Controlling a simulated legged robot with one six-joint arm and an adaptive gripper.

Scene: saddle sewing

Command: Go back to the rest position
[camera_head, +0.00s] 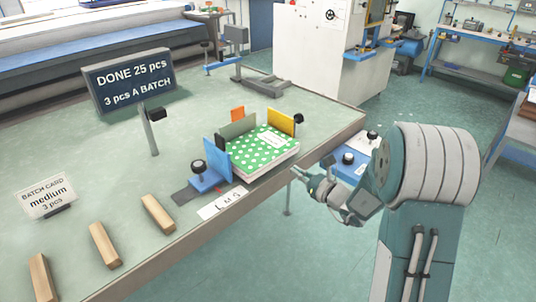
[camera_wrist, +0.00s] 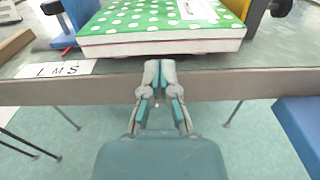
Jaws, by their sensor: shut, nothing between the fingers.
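My gripper (camera_head: 301,176) is shut and empty, just off the table's front edge on the right side. In the wrist view my gripper (camera_wrist: 158,70) has its fingertips together in front of the table edge, apart from the booklet stack. The green booklet stack with white dots (camera_head: 262,150) lies on the table (camera_head: 105,170) between a blue plate (camera_head: 217,160) and a yellow plate (camera_head: 281,122). It also shows in the wrist view (camera_wrist: 150,42), just beyond the fingertips. A label strip with L, M, S (camera_head: 222,202) lies by the table edge.
Several wooden blocks (camera_head: 158,213) lie at the front left near a "medium" batch card (camera_head: 48,196). A dark sign (camera_head: 129,82) reads "DONE 25 pcs, 3 pcs A BATCH". A blue box with black knobs (camera_head: 348,160) stands close behind my gripper. Open floor lies at the front right.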

